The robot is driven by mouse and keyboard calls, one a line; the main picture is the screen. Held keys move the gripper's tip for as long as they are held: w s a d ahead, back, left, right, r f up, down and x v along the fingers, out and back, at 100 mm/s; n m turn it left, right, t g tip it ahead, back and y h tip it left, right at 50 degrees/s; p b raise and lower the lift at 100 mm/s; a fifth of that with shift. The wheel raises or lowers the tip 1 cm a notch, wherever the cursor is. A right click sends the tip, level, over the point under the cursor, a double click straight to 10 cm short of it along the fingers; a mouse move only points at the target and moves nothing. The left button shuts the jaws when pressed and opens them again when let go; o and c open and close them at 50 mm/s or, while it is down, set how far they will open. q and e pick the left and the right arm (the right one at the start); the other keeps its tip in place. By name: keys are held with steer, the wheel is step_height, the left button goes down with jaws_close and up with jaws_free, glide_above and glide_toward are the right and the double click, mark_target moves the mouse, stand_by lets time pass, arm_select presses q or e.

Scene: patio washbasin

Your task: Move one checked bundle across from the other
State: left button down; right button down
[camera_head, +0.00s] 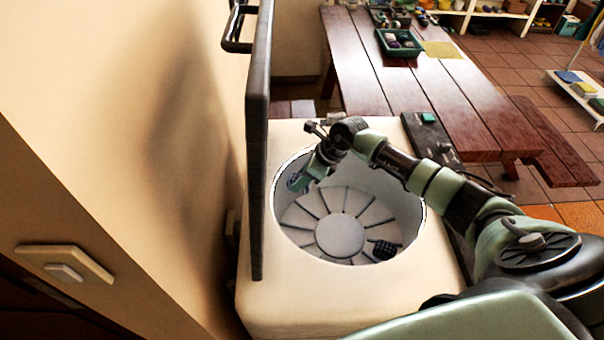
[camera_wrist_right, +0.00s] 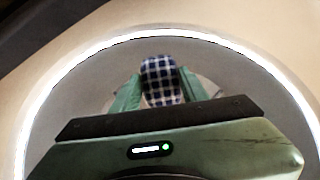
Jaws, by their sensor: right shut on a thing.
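One dark blue and white checked bundle (camera_head: 297,183) is at the left side of the round basin, between the fingers of my right gripper (camera_head: 303,180). In the right wrist view this bundle (camera_wrist_right: 161,78) sits between the two green fingers, which are shut on it. The gripper is inside the rim; I cannot tell whether the bundle touches the wall. The other checked bundle (camera_head: 384,249) lies on the basin floor at the lower right, apart from the gripper. My left gripper is not in view.
The basin (camera_head: 410,190) has a pale ribbed floor with a raised round hub (camera_head: 340,236) between the bundles. A dark upright lid (camera_head: 258,150) stands along its left side. A wooden table (camera_head: 400,85) with a green tray (camera_head: 399,43) is behind.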

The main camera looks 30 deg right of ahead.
step_height(320, 180, down, 14)
steer(key=b, duration=0.9)
steer(key=shift+r+b, duration=0.2)
steer(key=shift+b, duration=0.1)
steer(key=shift+f+b, duration=0.95)
steer(key=shift+f, duration=0.15)
steer(key=c, duration=0.7)
jaws_free()
steer(key=b+v, duration=0.1)
steer(key=v, duration=0.7)
